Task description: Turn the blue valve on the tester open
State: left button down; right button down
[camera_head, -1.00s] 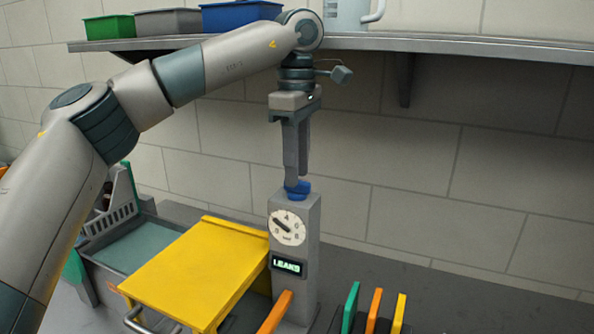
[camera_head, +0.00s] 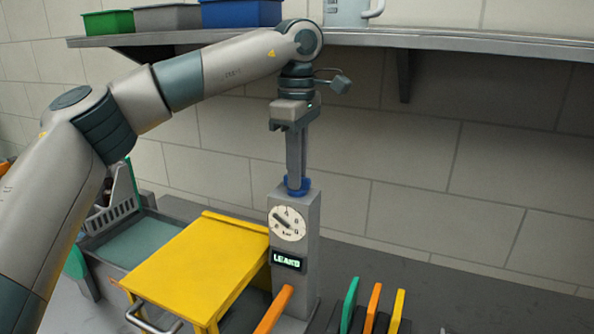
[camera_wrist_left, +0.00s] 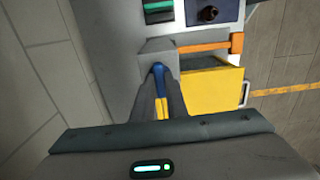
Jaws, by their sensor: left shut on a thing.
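The tester (camera_head: 309,235) is a grey upright box with a round white dial (camera_head: 287,224) and a small display (camera_head: 289,261) whose green letters seem to read "LEAKS". The blue valve (camera_head: 305,188) sits on top of the tester. My left gripper (camera_head: 297,182) points straight down from above and is shut on the valve, its fingers lined up one behind the other in the head view. In the left wrist view the blue valve (camera_wrist_left: 158,69) shows at the fingertips, partly hidden by them. My right gripper is not in view.
A yellow table-like stand (camera_head: 195,270) is left of the tester, with an orange handle (camera_head: 274,310) in front. Green, orange and yellow upright pieces (camera_head: 373,308) stand at right. A shelf (camera_head: 450,42) with bins (camera_head: 240,13) runs above, behind my arm.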

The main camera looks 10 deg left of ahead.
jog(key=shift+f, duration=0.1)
pick_arm(q)
jog(key=n+b, duration=0.2)
jog(key=n, duration=0.2)
jog(key=n+b, duration=0.1)
jog(key=n, duration=0.4)
jog(key=shift+n+b, duration=0.4)
jog(key=n+b, duration=0.1)
jog(key=n, duration=0.4)
jog(key=shift+n+b, duration=0.4)
jog(key=shift+r+n, duration=0.1)
jog(key=shift+n, duration=0.4)
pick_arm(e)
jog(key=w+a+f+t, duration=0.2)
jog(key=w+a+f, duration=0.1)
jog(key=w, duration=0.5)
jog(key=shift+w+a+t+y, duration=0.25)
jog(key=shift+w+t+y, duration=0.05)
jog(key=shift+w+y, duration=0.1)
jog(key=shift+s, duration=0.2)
